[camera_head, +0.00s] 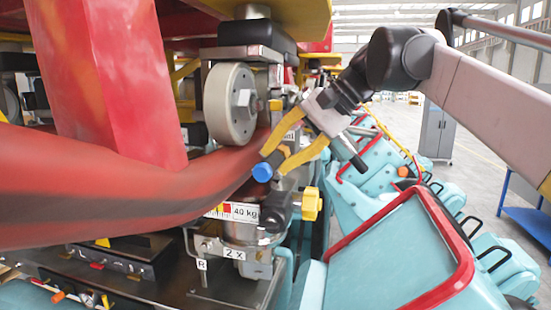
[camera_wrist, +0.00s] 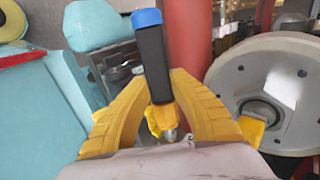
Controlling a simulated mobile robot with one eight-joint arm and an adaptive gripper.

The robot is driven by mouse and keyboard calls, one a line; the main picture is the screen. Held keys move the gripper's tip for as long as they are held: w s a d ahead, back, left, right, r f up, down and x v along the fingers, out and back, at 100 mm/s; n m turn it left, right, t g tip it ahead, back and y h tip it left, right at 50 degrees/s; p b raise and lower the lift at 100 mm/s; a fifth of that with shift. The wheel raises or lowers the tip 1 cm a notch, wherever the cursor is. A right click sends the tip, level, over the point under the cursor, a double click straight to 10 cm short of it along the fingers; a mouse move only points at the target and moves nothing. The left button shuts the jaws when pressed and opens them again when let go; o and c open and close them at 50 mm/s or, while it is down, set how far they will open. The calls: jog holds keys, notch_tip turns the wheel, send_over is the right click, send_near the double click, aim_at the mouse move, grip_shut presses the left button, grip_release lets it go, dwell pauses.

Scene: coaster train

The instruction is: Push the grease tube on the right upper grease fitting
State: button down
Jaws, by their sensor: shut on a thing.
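My gripper (camera_head: 283,154) has its two curved yellow fingers closed on the grease tube (camera_head: 271,164), a black cylinder with a blue end cap. In the wrist view the tube (camera_wrist: 153,65) sits between the fingers (camera_wrist: 162,78), blue end pointing away from the wrist. In the head view the tube is tilted, blue end down and left, just in front of the red rail and below the large pale wheel. A yellow part and a metal tip show at the tube's near end in the wrist view. I cannot clearly make out the right upper grease fitting.
The pale wheel (camera_head: 229,104) is close left of my gripper; it also shows at right in the wrist view (camera_wrist: 262,80). The thick red rail (camera_head: 120,205) runs below it. A yellow knob (camera_head: 312,203) sits underneath. Turquoise train seats (camera_head: 400,262) stand on the right.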

aim_at(269, 166)
jog(key=shift+w+r+p, duration=0.1)
jog(key=shift+w+p, duration=0.1)
jog(key=shift+p, duration=0.3)
dwell(4.6)
jog(key=shift+s, duration=0.25)
dwell(0.8)
jog(key=shift+s+a+b, duration=0.15)
jog(key=shift+s+a, duration=0.25)
jog(key=shift+s, duration=0.7)
jog(key=shift+s+a+b, duration=0.15)
jog(key=shift+s+a, duration=0.25)
jog(key=shift+s, duration=0.65)
jog(key=shift+s+a+b, duration=0.15)
jog(key=shift+s+a, duration=0.25)
jog(key=shift+s, duration=0.7)
